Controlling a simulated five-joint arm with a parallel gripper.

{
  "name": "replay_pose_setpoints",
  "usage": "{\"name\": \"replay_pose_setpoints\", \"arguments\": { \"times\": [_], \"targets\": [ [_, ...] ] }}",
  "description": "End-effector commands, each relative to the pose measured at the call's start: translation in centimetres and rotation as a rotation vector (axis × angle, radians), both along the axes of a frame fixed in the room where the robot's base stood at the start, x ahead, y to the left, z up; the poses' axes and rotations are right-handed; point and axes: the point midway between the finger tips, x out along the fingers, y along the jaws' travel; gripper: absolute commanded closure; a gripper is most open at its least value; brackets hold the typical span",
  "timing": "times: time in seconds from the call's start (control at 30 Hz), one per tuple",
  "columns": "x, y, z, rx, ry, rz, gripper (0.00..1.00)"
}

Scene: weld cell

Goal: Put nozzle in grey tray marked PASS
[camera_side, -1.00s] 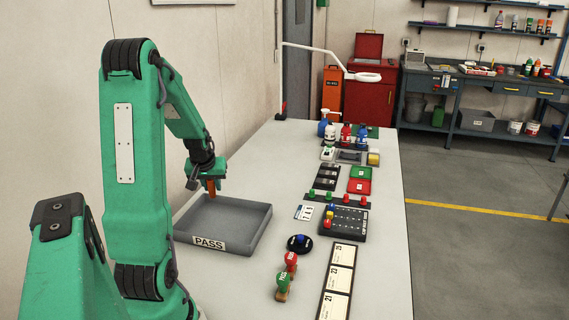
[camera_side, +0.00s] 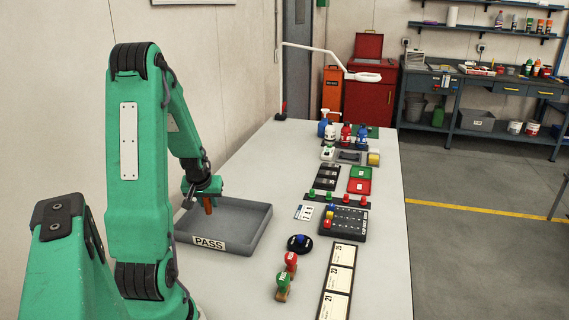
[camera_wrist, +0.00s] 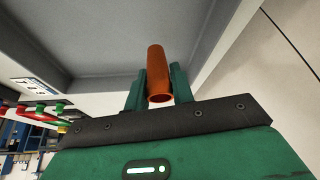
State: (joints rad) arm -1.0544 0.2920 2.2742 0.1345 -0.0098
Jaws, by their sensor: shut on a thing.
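The nozzle (camera_wrist: 156,72) is a copper-orange tube held between the green fingers of my gripper (camera_wrist: 158,90) in the wrist view. In the side view the nozzle (camera_side: 208,206) hangs below my gripper (camera_side: 207,200), over the left part of the grey tray. The grey tray (camera_side: 252,227) is shallow and rectangular, with a white PASS label on its front wall. The tray floor (camera_wrist: 100,35) fills much of the wrist view behind the nozzle. I cannot tell whether the nozzle touches the floor.
Right of the tray are a white number card (camera_side: 304,212), a dark board with coloured pegs (camera_side: 345,222), a round black pad with a blue knob (camera_side: 299,243), and red and green stamps (camera_side: 284,284). A wall runs along the left. The tray's visible floor is empty.

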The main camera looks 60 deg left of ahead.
Motion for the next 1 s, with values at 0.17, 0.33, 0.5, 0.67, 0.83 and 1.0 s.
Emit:
{"name": "replay_pose_setpoints", "arguments": {
  "times": [0.17, 0.33, 0.5, 0.67, 0.83, 1.0],
  "targets": [
    [0.0, 0.0, -0.1, 0.001, 0.0, 0.0, 0.99],
    [0.0, -0.1, -1.3, -0.003, 0.001, 0.0, 0.99],
    [0.0, 0.0, -2.9, -0.002, 0.001, 0.0, 0.99],
    [0.0, 0.0, -3.5, 0.001, 0.0, 0.0, 0.99],
    [0.0, 0.0, -3.5, 0.001, 0.0, 0.0, 0.99],
    [0.0, 0.0, -3.7, 0.0, 0.0, 0.0, 0.99]
  ]
}}
